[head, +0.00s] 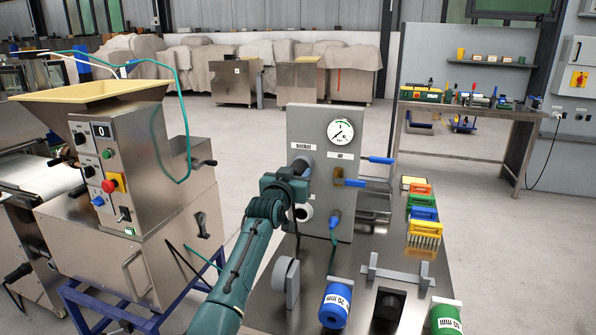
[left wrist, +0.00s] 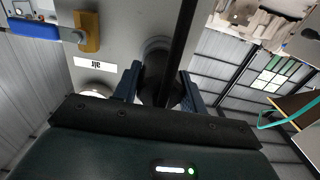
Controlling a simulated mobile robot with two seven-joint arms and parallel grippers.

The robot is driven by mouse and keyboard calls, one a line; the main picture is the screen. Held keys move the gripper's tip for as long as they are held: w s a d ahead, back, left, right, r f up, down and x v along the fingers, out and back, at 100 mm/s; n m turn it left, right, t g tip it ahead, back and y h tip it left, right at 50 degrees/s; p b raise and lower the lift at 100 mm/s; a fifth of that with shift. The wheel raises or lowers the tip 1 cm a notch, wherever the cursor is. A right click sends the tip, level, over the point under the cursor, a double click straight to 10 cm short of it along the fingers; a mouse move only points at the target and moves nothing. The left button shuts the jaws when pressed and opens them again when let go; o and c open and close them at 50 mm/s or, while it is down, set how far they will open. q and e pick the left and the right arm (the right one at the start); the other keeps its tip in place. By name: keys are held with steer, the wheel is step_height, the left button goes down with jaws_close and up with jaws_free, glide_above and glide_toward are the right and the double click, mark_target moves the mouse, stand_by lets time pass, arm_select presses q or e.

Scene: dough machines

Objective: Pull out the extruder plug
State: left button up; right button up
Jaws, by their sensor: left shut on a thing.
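An upright grey metal panel (head: 305,118) carries a "socket" label (head: 303,146), an "air" label (head: 341,155) and a pressure gauge (head: 340,132). My left gripper (head: 302,168) is at the panel just below the "socket" label and hides most of the socket there. In the left wrist view its fingers (left wrist: 160,90) are shut on both sides of a dark plug (left wrist: 163,88), with a dark cable (left wrist: 183,40) running across. A round grey socket collar (left wrist: 155,48) shows right behind the plug. How deep the plug sits is hidden. My right gripper is not in view.
Blue-handled valves (head: 381,160) stick out right of the gripper. A dough machine (head: 150,160) with a teal cable stands left. Floor behind is open.

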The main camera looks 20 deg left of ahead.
arm_select(q)
steer(key=shift+c, duration=0.7)
steer(key=shift+s, duration=0.1)
steer(key=shift+s+p, duration=0.2)
steer(key=shift+p, duration=0.2)
steer(key=shift+s+r+p, duration=0.15)
steer(key=shift+s+p, duration=0.35)
steer(key=shift+p, duration=0.15)
steer(key=shift+s+p, duration=0.8)
